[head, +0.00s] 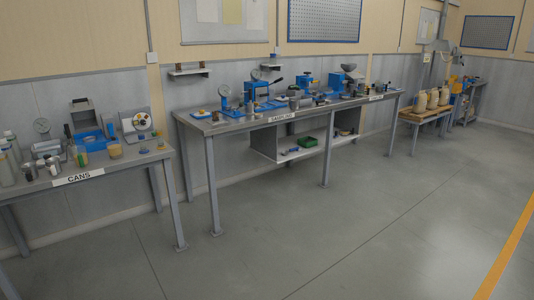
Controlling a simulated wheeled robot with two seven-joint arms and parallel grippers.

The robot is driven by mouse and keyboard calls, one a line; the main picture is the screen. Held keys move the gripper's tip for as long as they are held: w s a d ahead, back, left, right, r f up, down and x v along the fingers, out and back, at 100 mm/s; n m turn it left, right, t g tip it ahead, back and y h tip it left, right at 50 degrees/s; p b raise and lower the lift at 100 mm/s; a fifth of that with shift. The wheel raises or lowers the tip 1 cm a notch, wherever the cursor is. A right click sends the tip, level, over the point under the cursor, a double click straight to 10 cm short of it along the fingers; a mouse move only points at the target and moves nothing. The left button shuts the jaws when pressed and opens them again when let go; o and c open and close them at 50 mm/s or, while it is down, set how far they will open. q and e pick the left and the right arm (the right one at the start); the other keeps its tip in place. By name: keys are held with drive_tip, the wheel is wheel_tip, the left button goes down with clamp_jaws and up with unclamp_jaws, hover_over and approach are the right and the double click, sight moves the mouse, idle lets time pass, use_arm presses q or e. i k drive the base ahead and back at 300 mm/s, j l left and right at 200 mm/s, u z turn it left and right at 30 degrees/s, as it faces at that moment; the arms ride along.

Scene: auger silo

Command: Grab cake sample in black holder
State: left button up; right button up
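Neither of my grippers shows in the head view. I cannot pick out a cake sample or a black holder for certain. Many small items stand on the long grey bench (240,127) in the middle, among blue tools and presses, too small to tell apart. Small dark items (320,99) sit near its middle, but what they are is unclear. The left bench (135,160), with a sign reading CANS (78,177), also holds small containers and gauges.
A low wooden table (425,115) with pale jugs (420,102) stands right of the long bench. A green bin (307,141) sits on the shelf under the long bench. The grey floor (330,235) in front is clear, with a yellow line (508,250) at right.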

sight(215, 115)
drive_tip(key=i+j+z, duration=0.5)
drive_tip(key=i+j, duration=1.2)
drive_tip(key=j, duration=0.25)
drive_tip(key=i+j, duration=0.35)
drive_tip(key=j, duration=0.15)
drive_tip(key=i+j+z, duration=0.1)
drive_tip(key=i+j, duration=0.55)
drive_tip(key=j, duration=0.25)
